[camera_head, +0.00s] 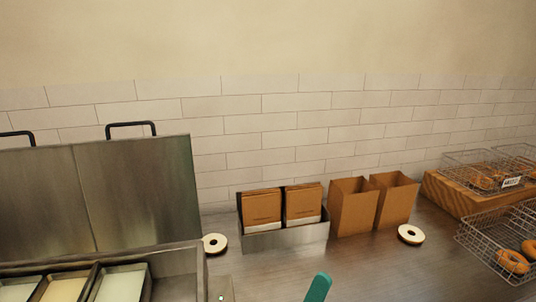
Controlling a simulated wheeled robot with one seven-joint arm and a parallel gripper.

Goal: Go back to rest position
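My gripper is not seen in the head view. A teal rounded piece (318,288) rises into the picture at the bottom edge, right of the middle; the rest of it is cut off, and I cannot tell what it belongs to.
A steel station with a raised lid (130,190) and several food pans (122,284) fills the left. A metal holder (286,237) carries folded brown bags; two open bags (353,207) (394,200) stand beside it. Wire baskets (490,240) with bagels are at right. The front-middle counter (385,275) is clear.

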